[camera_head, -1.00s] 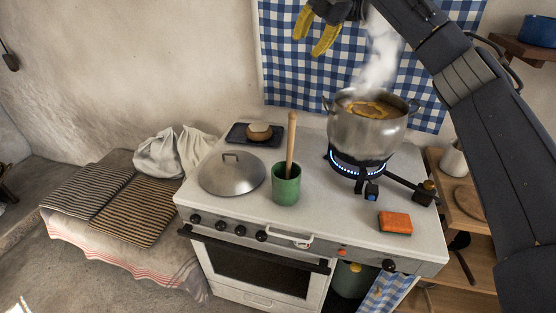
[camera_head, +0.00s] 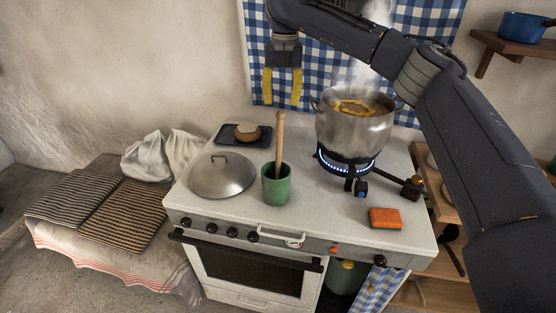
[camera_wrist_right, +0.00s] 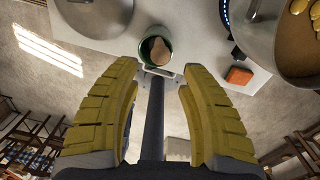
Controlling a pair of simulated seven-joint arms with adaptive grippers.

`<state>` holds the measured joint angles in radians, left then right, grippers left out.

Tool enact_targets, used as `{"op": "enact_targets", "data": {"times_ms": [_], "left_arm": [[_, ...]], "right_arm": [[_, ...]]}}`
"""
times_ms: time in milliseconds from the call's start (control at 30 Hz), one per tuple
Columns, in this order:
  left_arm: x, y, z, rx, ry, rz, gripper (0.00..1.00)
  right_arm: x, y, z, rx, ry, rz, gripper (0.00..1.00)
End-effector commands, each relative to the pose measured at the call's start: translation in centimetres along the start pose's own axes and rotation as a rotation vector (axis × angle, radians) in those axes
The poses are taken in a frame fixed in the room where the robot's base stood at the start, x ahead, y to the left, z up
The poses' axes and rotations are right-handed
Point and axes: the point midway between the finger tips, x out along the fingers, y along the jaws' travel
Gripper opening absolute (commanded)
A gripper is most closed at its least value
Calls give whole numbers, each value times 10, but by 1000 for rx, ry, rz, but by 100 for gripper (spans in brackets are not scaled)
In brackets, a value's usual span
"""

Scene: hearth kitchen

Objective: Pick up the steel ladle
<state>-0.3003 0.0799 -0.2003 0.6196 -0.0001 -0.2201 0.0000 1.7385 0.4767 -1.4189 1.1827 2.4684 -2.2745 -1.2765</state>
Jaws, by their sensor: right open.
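I cannot make out a steel ladle for certain in either view. A dark, spoon-like utensil (camera_head: 453,255) shows at the shelves right of the stove, partly hidden by my right arm; I cannot tell if it is a ladle. My right gripper (camera_head: 282,88) points down, open and empty, above the back of the stove in front of the checked cloth. In the right wrist view its yellow fingers (camera_wrist_right: 160,72) are spread apart, with the green cup (camera_wrist_right: 156,45) beyond them. My left gripper is not in view.
On the stove (camera_head: 240,262) stand a steaming pot (camera_head: 350,132) over a lit burner, a steel lid (camera_head: 221,178), the green cup with a wooden handle (camera_head: 280,140), a dark tray (camera_head: 228,132) and an orange sponge (camera_head: 385,218). A blue pot (camera_head: 522,26) is on the upper shelf.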

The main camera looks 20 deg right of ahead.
Motion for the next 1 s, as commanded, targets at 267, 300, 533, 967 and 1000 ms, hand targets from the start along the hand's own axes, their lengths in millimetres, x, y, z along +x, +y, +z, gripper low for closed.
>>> {"op": "enact_targets", "data": {"times_ms": [267,300,533,967,1000], "left_arm": [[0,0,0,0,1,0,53],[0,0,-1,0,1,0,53],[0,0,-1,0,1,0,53],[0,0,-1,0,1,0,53],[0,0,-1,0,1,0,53]], "right_arm": [[44,0,0,0,1,1,43],[48,0,0,0,2,1,43],[60,0,0,0,-1,1,43],[103,0,-2,1,0,0,43],[106,0,-2,1,0,1,43]]}}
